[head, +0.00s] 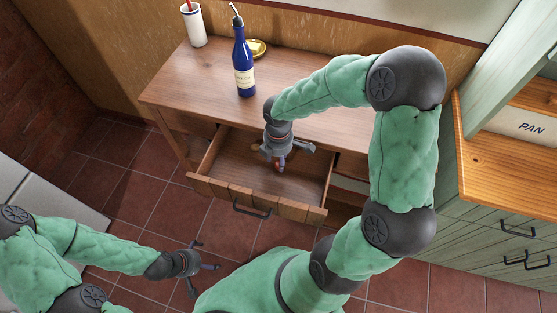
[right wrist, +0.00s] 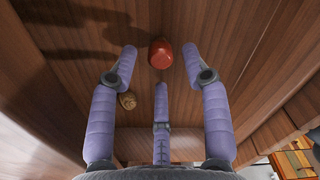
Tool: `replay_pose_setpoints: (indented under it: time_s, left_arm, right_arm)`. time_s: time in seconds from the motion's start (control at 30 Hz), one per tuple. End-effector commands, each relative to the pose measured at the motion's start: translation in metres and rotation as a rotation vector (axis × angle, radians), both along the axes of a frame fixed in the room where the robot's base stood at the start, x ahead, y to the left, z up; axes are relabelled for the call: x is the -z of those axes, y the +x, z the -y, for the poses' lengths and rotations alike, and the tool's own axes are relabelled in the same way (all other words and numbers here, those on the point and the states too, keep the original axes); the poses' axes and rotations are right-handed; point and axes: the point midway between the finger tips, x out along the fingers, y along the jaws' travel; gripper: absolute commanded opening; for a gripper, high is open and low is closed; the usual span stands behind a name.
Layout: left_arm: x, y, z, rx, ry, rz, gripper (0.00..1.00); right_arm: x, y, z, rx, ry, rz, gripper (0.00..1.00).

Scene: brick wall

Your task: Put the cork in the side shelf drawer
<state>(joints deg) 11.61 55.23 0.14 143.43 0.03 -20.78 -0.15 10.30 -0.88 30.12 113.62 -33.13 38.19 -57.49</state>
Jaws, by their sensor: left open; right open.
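The side shelf drawer (head: 312,185) is pulled open from the brown wooden shelf (head: 175,88). My right gripper (head: 281,160) is over the drawer, pointing down into it, with fingers spread. The right wrist view also shows my right gripper (right wrist: 160,72) open, above the drawer's wooden floor. A small tan, ringed piece that looks like the cork (right wrist: 127,100) lies there beside the left finger, apart from the grip. A red rounded object (right wrist: 160,54) is just beyond the fingertips; contact cannot be told. My left gripper (head: 205,270) is open and empty above the tiled floor.
A blue bottle (head: 243,70) with a pourer stands on the shelf top, with a small yellow dish (head: 257,48) behind it. A white cup (head: 194,26) stands at the back left. A wooden counter (head: 490,165) with green drawers is at the right.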

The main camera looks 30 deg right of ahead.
Motion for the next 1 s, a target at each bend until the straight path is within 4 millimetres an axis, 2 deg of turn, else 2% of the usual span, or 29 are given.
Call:
replay_pose_setpoints:
  time_s: [0.03,0.1,0.3,0.4,0.6,1.0]
  left_arm:
    - [-0.01,0.0,0.0,0.0,0.0,0.0,1.0]
    - [-0.016,0.0,0.0,0.0,0.0,0.0,1.0]
    - [-0.03,0.0,0.0,0.0,0.0,0.0,1.0]
    - [-0.034,0.0,0.0,0.0,0.0,0.0,1.0]
    - [-0.036,0.0,0.0,0.0,0.0,0.0,1.0]
    - [-0.039,0.0,0.0,0.0,0.0,0.0,1.0]
  right_arm:
    - [-0.017,0.001,0.0,-0.001,-0.001,0.004,0.48]
    - [-0.031,0.001,0.0,-0.001,-0.001,0.004,0.48]
    - [-0.065,0.0,0.0,-0.001,0.0,0.003,0.48]
    - [-0.076,0.0,0.0,-0.001,0.0,0.001,0.48]
    - [-0.086,0.0,0.0,0.0,0.0,0.0,0.48]
    - [-0.087,0.0,-0.001,0.003,0.003,-0.001,0.48]
